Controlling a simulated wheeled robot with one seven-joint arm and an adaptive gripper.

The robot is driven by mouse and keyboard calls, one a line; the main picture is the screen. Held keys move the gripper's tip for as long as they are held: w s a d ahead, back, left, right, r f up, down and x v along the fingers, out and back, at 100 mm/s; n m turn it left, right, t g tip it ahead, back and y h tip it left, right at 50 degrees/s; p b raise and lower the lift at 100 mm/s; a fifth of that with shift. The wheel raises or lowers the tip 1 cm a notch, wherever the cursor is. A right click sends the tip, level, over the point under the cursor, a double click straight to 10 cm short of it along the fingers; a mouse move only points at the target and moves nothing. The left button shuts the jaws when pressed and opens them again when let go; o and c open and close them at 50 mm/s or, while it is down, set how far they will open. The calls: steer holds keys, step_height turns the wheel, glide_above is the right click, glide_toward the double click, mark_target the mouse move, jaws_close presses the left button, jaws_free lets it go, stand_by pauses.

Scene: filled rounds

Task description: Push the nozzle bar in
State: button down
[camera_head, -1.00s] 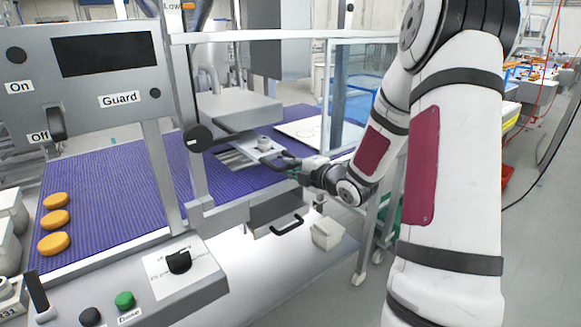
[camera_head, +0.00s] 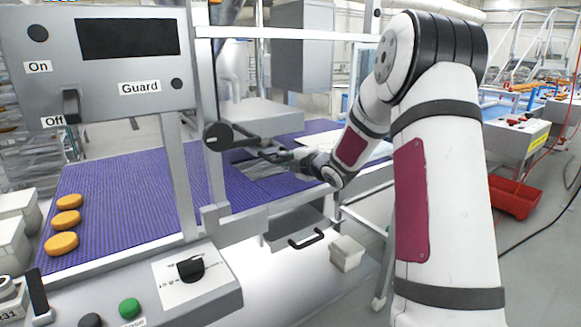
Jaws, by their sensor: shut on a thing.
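The nozzle bar (camera_head: 268,170) is a grey metal piece low under the machine's head, above the purple belt. It is small and partly hidden by my gripper and a black lever (camera_head: 245,139). My gripper (camera_head: 270,154) reaches in from the right, its dark fingers shut at the bar's near end. The grip itself is too small to see clearly. The lever runs from a round black knob (camera_head: 217,136) on the frame towards my fingertips; I cannot tell whether they touch.
The grey machine head (camera_head: 258,115) hangs close above my gripper. A frame post (camera_head: 180,175) and the control panel (camera_head: 165,285) stand left and in front. Several orange rounds (camera_head: 62,243) lie on the purple belt (camera_head: 130,205). A red bin (camera_head: 515,197) stands on the floor at right.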

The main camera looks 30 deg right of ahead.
steer(key=shift+w+r, duration=0.1)
steer(key=c, duration=1.6)
jaws_free()
steer(key=shift+w, duration=0.15)
steer(key=v, duration=1.2)
steer(key=shift+a, duration=0.1)
